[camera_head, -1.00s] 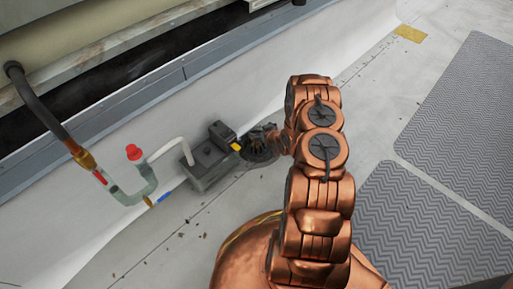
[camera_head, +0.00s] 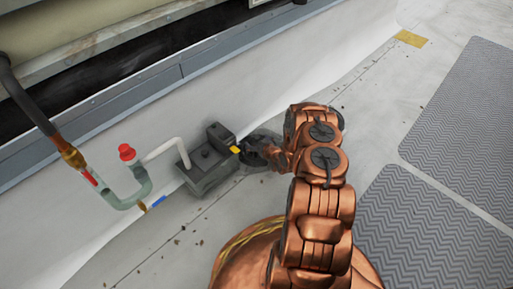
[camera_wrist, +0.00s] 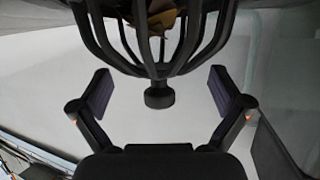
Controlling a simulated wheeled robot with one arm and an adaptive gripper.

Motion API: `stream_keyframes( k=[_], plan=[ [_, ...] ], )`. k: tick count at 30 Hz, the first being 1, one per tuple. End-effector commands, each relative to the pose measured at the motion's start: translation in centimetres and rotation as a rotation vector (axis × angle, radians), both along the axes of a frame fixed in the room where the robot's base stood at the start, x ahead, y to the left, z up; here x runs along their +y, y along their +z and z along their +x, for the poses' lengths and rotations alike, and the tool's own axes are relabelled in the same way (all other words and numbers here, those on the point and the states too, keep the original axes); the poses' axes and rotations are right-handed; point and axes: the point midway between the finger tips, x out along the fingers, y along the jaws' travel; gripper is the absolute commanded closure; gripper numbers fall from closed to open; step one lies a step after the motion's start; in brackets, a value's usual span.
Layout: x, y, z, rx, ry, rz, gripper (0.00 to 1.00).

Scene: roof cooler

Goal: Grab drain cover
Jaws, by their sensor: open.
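The drain cover (camera_wrist: 157,48) is a dark domed cage of curved bars in the upper middle of the wrist view. Its bars meet at a round knob (camera_wrist: 159,95) that points toward my gripper. Brown debris shows behind the bars. My gripper (camera_wrist: 160,75) is open, with one finger on each side of the knob and gaps on both sides. In the head view, the dark drain area (camera_head: 262,136) lies on the roof by the wall, and my arm and gripper hide much of it.
A grey pump box (camera_head: 208,160) with a yellow tag stands just left of the drain. A pipe with a red cap (camera_head: 127,152) runs beside it along the wall. Grey ribbed mats (camera_head: 400,225) lie at right. The pale roof between is mostly clear, with small scattered debris.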

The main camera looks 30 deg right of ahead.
Motion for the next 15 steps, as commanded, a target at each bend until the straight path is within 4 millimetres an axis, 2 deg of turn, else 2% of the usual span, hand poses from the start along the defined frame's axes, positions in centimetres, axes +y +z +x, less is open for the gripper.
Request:
stream_keyframes(
  k=[2, 7, 15],
  plan=[
    [-0.2, -1.0, 0.9, 0.0, 0.001, -0.001, 0.0],
    [-0.4, -1.5, 2.6, 0.0, 0.0, 0.0, 0.0],
    [-0.4, -1.4, 2.8, 0.002, 0.0, 0.001, 0.01]
  ],
)
